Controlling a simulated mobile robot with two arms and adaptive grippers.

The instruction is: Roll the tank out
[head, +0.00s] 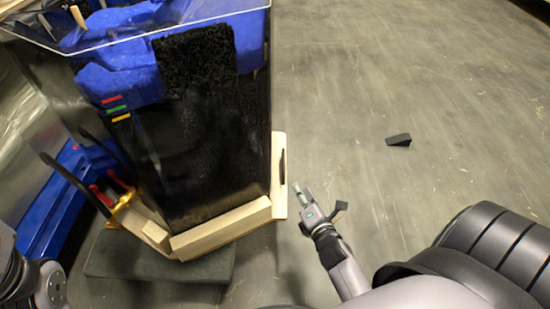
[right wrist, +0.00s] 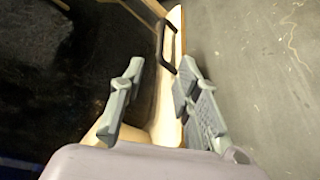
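The tank (head: 205,140) is a tall dark, clear-topped box with blue parts inside, standing on a pale wooden base (head: 222,228). A black handle (head: 282,167) is on the upright board at its right side; it also shows in the right wrist view (right wrist: 168,45). My right gripper (head: 304,194) is just right of and nearer than this handle. In the right wrist view my right gripper (right wrist: 162,68) is open and empty, with the handle ahead of the gap between its fingers, apart from them. Part of my left arm shows at the lower left; its gripper is out of view.
A black wedge (head: 398,141) lies on the grey floor to the right. A dark grey slab (head: 155,262) lies under the tank's near edge. A red-handled, brass-coloured fitting (head: 118,200) and a long black bar (head: 75,183) are at the tank's left. The floor at right is mostly clear.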

